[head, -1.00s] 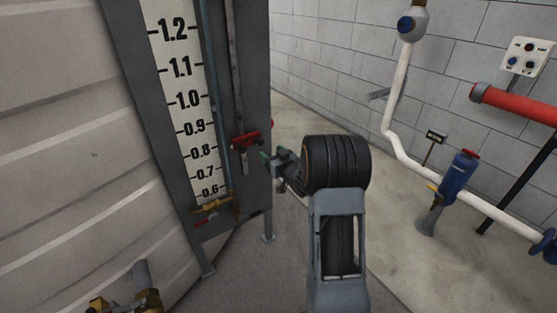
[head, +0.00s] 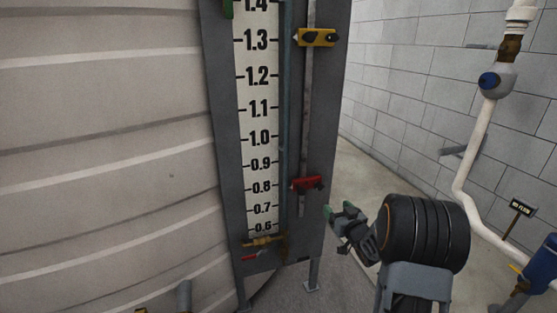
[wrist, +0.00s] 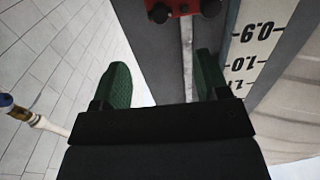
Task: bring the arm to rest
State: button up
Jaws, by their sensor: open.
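My gripper (head: 338,208) is open and empty, just right of the gauge board in the head view. In the wrist view its two green fingertips (wrist: 162,85) stand wide apart with nothing between them but the board's edge and a pale rod behind. My arm reaches up from the lower right of the head view. The red slider (head: 307,184) sits on the vertical rod near the 0.8 mark, apart from my gripper. It also shows at the top of the wrist view (wrist: 184,8), beyond the fingers.
The gauge board (head: 324,120) stands on legs before a ribbed tank (head: 110,150). A yellow slider (head: 317,37) is higher on the rod. A small valve (head: 262,241) is at the scale's foot. White pipe (head: 476,150) runs along the block wall at right. Floor between is clear.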

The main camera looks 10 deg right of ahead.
jog(key=s+d+f+m+g+h, duration=0.2)
jog(key=s+d+f+g+h, duration=0.2)
jog(key=f+g, duration=0.3)
jog(key=s+a+r+m+g+h+p, duration=0.1)
jog(key=s+a+r+g+p, duration=0.15)
jog(key=s, duration=0.25)
jog(key=s+a+r+g+y+p, duration=0.1)
jog(key=s+a+r+p, duration=0.4)
jog(key=r, duration=0.4)
jog(key=s+a+r+n+g+y+p, duration=0.1)
jog(key=s+a+r+g+p, duration=0.1)
jog(key=s+a+r+p, duration=0.4)
jog(key=s+a+r+n+g+p, duration=0.1)
jog(key=s+a+r+p, duration=0.5)
jog(key=r, duration=0.6)
jog(key=shift+s+a+g+y, duration=0.25)
jog(key=shift+s+g+y, duration=0.05)
jog(key=shift+g+y, duration=0.1)
jog(key=shift+c, duration=0.3)
